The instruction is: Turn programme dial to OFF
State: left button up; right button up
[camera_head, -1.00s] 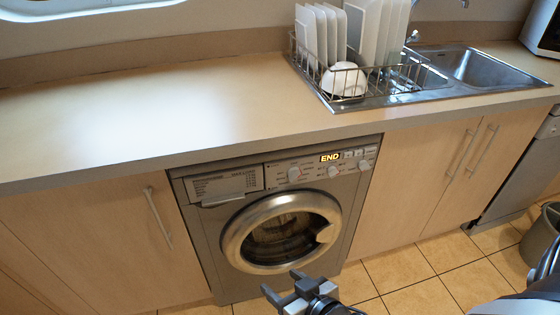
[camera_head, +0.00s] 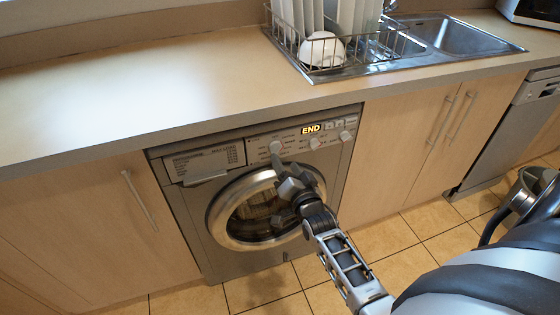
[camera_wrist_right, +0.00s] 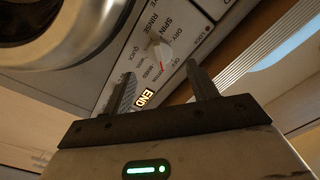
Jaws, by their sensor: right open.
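The programme dial (camera_head: 275,146) is a light knob on the washing machine's (camera_head: 168,186) front panel, left of the lit END display (camera_head: 311,128). The exact pointer setting is unclear. My left gripper is out of view.
Smaller knobs (camera_head: 315,143) sit right of the dial. The round door (camera_head: 225,222) is shut, below the panel. The worktop edge (camera_head: 215,130) overhangs just above the machine. A dish rack (camera_head: 335,72) and sink (camera_head: 450,36) are on the worktop.

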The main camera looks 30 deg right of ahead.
aim_at(279, 152)
jog(key=b+x, duration=0.2)
jog(key=x, duration=0.3)
jog(key=shift+w, duration=0.2)
jog(key=c, duration=1)
